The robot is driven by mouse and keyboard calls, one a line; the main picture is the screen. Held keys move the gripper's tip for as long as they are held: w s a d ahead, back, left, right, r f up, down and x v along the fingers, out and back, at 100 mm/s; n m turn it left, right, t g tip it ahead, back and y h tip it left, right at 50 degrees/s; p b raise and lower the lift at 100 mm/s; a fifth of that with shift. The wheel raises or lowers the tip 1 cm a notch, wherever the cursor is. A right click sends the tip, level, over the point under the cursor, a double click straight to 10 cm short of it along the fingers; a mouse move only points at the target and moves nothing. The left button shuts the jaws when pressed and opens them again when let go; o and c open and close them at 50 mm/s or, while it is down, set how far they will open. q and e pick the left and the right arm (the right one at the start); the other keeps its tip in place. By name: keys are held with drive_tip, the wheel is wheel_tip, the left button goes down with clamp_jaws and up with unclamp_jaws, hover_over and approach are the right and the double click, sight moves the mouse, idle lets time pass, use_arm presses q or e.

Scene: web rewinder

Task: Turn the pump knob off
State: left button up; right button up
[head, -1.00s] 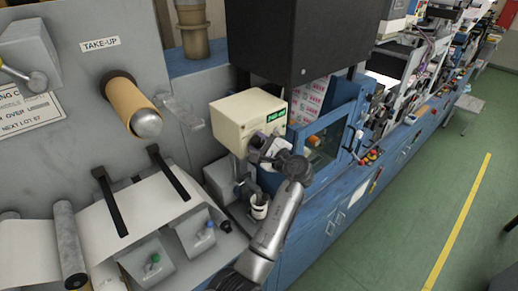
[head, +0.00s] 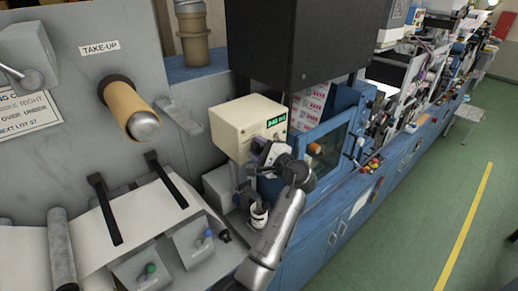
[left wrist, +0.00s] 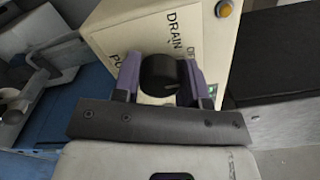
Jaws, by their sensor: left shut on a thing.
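The pump box (head: 240,122) is a cream housing with a small green display, standing below the dark overhead cabinet in the head view. In the left wrist view its panel (left wrist: 196,40) carries the word DRAIN and partly hidden lettering. The round black knob (left wrist: 160,75) sticks out of this panel. My left gripper (left wrist: 158,78) has one purple finger on each side of the knob and is shut on it. In the head view the left gripper (head: 262,152) is against the box's front, and it hides the knob. My right gripper is not in view.
An amber round button (left wrist: 223,9) sits near the knob panel's edge. A white cup-like holder (head: 259,214) is below the gripper. A blue-framed window door (head: 325,150) stands right of the arm. The green floor at right is mostly clear.

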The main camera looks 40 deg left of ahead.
use_arm(q)
drive_tip(key=o, duration=0.9)
drive_tip(key=shift+s+d+b, duration=0.4)
drive_tip(key=shift+d+b, duration=0.1)
drive_tip(key=shift+d, duration=1.75)
drive_tip(key=shift+s+d+b, duration=0.45)
drive_tip(key=shift+d, duration=1.85)
drive_tip(key=shift+s+d+b, duration=0.4)
drive_tip(key=shift+d+b, duration=0.1)
drive_tip(key=shift+d, duration=1.75)
